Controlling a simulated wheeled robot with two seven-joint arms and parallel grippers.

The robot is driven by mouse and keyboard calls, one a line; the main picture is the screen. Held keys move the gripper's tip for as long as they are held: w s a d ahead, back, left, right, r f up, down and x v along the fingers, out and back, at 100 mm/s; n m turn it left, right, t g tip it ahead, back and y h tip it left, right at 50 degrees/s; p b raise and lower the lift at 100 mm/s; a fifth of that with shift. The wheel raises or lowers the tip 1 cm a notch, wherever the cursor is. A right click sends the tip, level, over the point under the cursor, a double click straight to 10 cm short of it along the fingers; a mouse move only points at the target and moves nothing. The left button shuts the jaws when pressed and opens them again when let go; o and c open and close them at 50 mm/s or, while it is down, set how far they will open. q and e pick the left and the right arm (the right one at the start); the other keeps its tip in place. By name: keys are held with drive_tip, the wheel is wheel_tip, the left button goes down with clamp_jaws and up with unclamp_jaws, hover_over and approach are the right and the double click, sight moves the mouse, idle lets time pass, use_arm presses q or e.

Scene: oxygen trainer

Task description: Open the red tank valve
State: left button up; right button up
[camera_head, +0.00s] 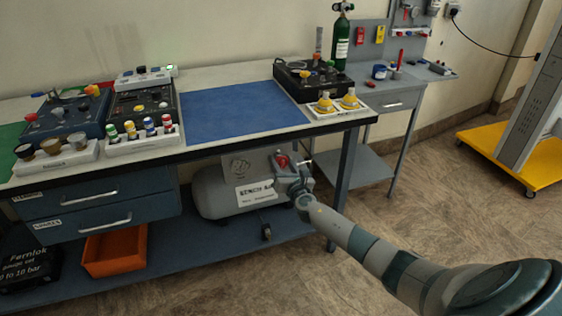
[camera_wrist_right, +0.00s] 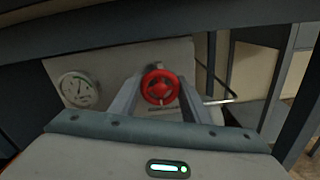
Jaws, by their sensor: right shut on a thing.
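The red tank valve (camera_wrist_right: 160,87) is a small red handwheel on a light panel, in the middle of the right wrist view. In the head view its red part (camera_head: 282,160) shows just above my right gripper (camera_head: 292,170). My right gripper, also in the wrist view (camera_wrist_right: 158,92), has one finger on each side of the wheel and is shut on it. The grey tank (camera_head: 212,192) lies on the lower shelf under the workbench, behind the gripper. My left gripper is not in view.
A round gauge (camera_wrist_right: 78,90) sits left of the valve. The workbench edge (camera_head: 230,147) hangs above my right arm, and a bench leg (camera_head: 345,185) stands to its right. An orange bin (camera_head: 115,251) is on the lower shelf. The floor in front is clear.

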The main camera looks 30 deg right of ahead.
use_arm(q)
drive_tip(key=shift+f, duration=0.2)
use_arm(e)
drive_tip(key=shift+f+n, duration=0.15)
drive_tip(key=shift+n, duration=0.15)
drive_tip(key=o, duration=1)
drive_tip(key=shift+o, duration=0.2)
drive_tip(key=shift+s, duration=0.1)
drive_tip(key=shift+s+a, duration=0.1)
drive_tip(key=shift+s, duration=0.3)
use_arm(q)
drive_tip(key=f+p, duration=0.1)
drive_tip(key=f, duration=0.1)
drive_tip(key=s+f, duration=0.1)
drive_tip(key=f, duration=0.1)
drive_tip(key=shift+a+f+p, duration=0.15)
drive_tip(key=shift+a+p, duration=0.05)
drive_tip(key=shift+p, duration=0.15)
use_arm(e)
drive_tip(key=v, duration=1.6)
drive_tip(key=shift+s, duration=0.3)
